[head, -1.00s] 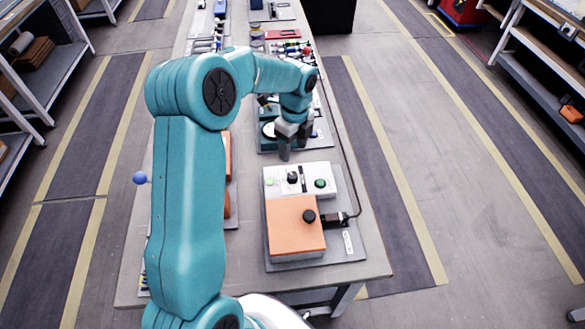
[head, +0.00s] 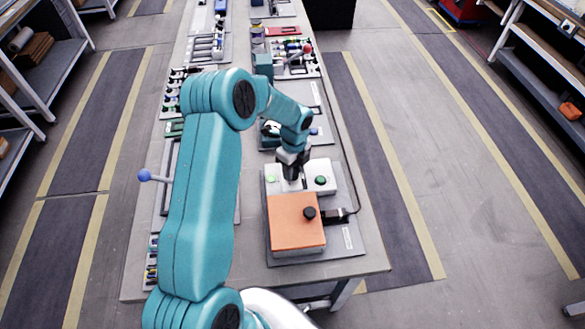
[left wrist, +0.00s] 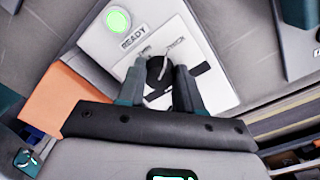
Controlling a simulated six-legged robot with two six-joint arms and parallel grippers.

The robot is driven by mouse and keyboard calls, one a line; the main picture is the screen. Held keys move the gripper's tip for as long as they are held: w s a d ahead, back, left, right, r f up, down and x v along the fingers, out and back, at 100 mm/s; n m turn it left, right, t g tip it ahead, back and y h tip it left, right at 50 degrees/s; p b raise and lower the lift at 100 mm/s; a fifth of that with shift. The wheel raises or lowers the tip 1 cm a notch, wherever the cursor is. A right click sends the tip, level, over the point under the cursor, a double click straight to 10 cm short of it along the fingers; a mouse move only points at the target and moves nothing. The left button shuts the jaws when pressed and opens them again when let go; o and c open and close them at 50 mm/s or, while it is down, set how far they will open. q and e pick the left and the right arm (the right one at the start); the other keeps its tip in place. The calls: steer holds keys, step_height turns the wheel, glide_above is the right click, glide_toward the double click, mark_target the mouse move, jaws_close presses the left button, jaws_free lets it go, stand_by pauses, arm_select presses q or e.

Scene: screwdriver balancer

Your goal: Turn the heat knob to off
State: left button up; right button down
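A white panel (head: 319,167) carries a black knob, a lit green lamp (head: 271,180) and a dark green button (head: 320,180). My left gripper (head: 292,178) reaches down over the panel and hides the knob in the head view. In the left wrist view the black knob (left wrist: 157,69) lies between the tips of my left gripper (left wrist: 158,72), whose fingers stand apart on either side of it. I cannot tell whether they touch it. The lit lamp (left wrist: 117,20) is labelled READY. My right gripper is not in view.
An orange box (head: 296,228) with its own black knob (head: 309,213) adjoins the white panel. A black plug and cable (head: 337,215) lie at its right. Several other fixtures crowd the table farther back. A blue ball-ended lever (head: 145,175) sticks out at the left.

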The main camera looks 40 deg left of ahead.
arm_select(q)
steer(key=c, duration=0.4)
